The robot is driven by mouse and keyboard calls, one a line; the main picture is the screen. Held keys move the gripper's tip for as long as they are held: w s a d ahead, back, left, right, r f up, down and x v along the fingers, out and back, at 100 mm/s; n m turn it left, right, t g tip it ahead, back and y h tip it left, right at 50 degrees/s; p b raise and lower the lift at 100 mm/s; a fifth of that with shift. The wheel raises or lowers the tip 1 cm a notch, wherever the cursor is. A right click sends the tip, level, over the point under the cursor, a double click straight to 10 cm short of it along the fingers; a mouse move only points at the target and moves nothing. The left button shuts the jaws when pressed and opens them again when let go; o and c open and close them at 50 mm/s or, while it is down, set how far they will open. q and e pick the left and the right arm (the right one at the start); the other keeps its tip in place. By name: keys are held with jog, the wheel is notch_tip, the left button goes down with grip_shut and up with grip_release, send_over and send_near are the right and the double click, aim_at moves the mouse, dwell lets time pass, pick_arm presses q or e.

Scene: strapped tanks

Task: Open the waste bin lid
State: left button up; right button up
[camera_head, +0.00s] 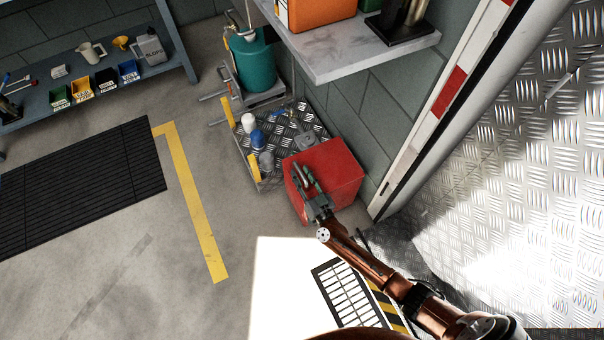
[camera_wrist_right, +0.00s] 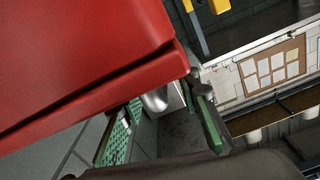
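The red waste bin (camera_head: 338,168) stands on the floor near the wall, in the middle of the head view. Its red lid (camera_wrist_right: 80,50) fills the upper left of the right wrist view, with a dark seam between lid and body. The lid looks down; I cannot tell whether it is slightly ajar. My right gripper (camera_head: 302,174) is at the bin's near left side, seen over it from the head. I cannot tell whether a finger touches the bin. My left gripper is not in view.
Behind the bin is a tread-plate platform (camera_head: 272,128) with bottles, then a teal tank (camera_head: 254,65). A grey shelf (camera_head: 365,52) overhangs from the wall. A striped door post (camera_head: 450,90) stands to the right.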

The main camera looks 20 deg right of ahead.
jog(key=shift+d, duration=0.1)
grip_shut()
dwell(0.4)
jog(key=shift+d, duration=0.15)
jog(key=shift+r, duration=0.1)
